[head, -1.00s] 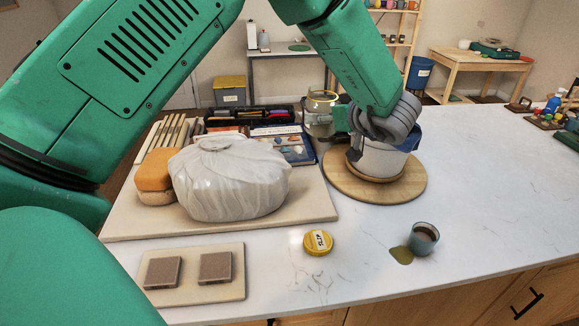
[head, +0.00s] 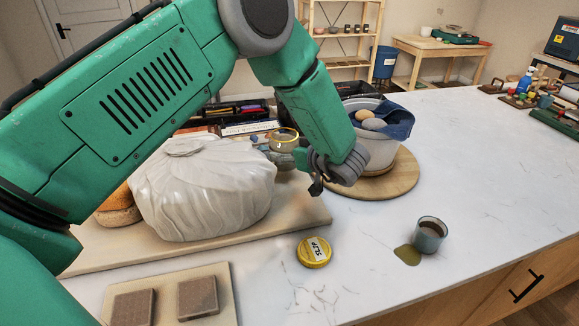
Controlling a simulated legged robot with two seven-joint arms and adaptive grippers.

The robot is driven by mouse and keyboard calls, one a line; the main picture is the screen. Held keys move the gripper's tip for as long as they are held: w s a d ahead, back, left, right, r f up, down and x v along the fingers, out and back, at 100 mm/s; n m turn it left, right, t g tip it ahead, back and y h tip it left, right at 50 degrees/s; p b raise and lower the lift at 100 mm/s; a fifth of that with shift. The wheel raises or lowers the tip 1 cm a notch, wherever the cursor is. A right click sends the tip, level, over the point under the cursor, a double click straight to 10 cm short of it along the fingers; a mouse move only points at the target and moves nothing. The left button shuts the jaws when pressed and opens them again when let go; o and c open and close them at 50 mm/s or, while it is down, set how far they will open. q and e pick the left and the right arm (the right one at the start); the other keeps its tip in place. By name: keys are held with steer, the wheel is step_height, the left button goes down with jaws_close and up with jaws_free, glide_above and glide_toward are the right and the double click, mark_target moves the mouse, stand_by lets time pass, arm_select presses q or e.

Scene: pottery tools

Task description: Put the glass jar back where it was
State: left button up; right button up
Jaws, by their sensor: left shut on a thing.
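The glass jar (head: 283,143) is clear with a gold rim. It shows behind and to the left of my left gripper (head: 300,161), above the far right part of the board with the wrapped lump. My left gripper is shut on the jar, and the fingers and wrist hide part of it. I cannot tell how far its base is above the surface. A yellow lid marked SLIP (head: 314,251) lies flat on the white counter, nearer to me. My right gripper is not in view.
A plastic-wrapped lump (head: 205,190) sits on a board left of the gripper. A grey bucket with a blue cloth (head: 375,150) stands on a round wooden board (head: 400,182). A small cup (head: 429,236) stands beside an olive spill (head: 407,255).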

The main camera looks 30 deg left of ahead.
mark_target(294, 166)
arm_select(q)
steer(key=shift+w+f, duration=0.1)
steer(key=shift+f, duration=0.15)
steer(key=shift+d+f, duration=0.1)
steer(key=shift+d, duration=0.15)
steer(key=shift+d+f, duration=1.05)
steer(key=shift+f, duration=0.05)
steer(key=shift+d+f, duration=0.1)
steer(key=shift+f, duration=0.25)
steer(key=shift+a+f, duration=0.15)
steer(key=shift+a, duration=0.3)
steer(key=o, duration=1.3)
steer(key=shift+a+f, duration=0.15)
steer(key=shift+a, duration=0.15)
steer(key=o, duration=0.4)
steer(key=shift+a, duration=0.25)
steer(key=shift+a+f, duration=0.1)
steer(key=v, duration=0.6)
steer(key=shift+w+d, duration=0.15)
steer(key=shift+d, duration=0.3)
steer(key=b+v, duration=0.1)
steer(key=v, duration=0.5)
steer(key=shift+s+d, duration=0.25)
steer(key=shift+s, duration=0.05)
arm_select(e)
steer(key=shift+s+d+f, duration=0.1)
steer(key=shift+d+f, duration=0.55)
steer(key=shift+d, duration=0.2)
